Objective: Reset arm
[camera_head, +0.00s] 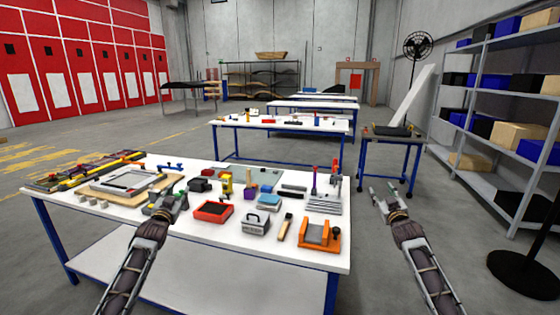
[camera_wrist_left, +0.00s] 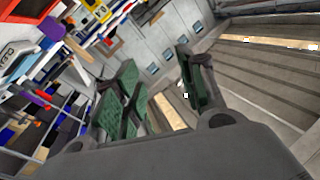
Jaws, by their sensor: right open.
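My left gripper (camera_head: 166,194) is over the left part of the near white table (camera_head: 190,228), close to a tray-like frame. In the left wrist view its two green-padded fingers (camera_wrist_left: 160,75) stand apart with nothing between them. My right gripper (camera_head: 386,194) is to the right of the table, over the grey floor. Its fingers are spread and empty. Neither gripper holds anything.
The table carries a red tray (camera_head: 213,211), a grey toolbox (camera_head: 255,223), an orange fixture (camera_head: 319,233) and several small tools. A small stand (camera_head: 391,142) and shelves (camera_head: 486,150) are on the right. Floor around my right gripper is clear.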

